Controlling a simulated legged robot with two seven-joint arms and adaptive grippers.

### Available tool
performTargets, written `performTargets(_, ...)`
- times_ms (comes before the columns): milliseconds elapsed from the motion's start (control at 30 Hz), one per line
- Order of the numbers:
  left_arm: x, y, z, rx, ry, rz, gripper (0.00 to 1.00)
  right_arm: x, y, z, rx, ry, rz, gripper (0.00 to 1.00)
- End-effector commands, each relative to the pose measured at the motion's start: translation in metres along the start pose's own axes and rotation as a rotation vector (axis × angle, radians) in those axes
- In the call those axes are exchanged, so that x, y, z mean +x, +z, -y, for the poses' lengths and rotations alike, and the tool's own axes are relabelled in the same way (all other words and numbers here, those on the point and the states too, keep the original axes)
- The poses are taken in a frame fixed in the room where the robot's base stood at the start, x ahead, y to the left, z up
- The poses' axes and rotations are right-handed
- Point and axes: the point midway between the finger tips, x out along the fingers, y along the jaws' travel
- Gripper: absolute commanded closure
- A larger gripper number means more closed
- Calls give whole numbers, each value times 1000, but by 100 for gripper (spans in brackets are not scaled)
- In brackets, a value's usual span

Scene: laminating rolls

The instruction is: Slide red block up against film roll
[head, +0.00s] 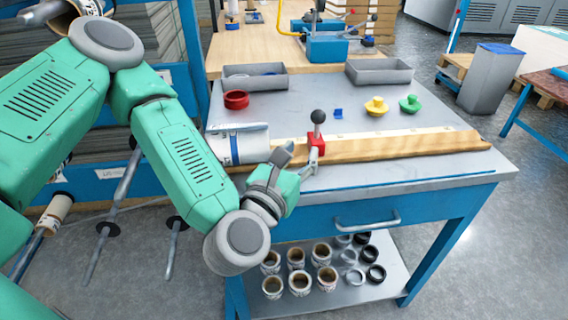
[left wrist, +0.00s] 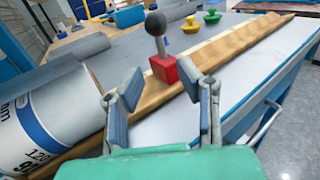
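The red block (head: 316,142) sits on the wooden strip (head: 400,146) along the table; a post with a black ball knob rises from it. The block also shows in the left wrist view (left wrist: 163,68), ahead and between the fingers. The film roll (head: 240,147), white with blue print, lies at the left end of the strip and fills the left of the left wrist view (left wrist: 45,118). A gap separates roll and block. My left gripper (head: 298,158) is open on the near side of the block, its fingers (left wrist: 160,86) spread and empty. My right gripper is not in view.
Behind the strip are a red ring (head: 236,99), a small blue piece (head: 338,113), a yellow knob (head: 376,106) and a green knob (head: 410,103). Two grey trays (head: 379,71) stand farther back. Several rolls (head: 300,282) sit on the lower shelf.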

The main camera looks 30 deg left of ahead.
Motion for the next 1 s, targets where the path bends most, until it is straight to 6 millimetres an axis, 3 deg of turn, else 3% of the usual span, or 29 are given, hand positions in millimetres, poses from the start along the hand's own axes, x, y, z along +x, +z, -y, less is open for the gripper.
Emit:
performTargets(433, -12, 4, 1, -5, -11, 0, 69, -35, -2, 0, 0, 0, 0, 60)
performTargets(800, -39, -2, 0, -8, -10, -1, 69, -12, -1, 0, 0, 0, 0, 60)
performTargets(1000, -53, 0, 3, -17, -18, -15, 69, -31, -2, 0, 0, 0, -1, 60)
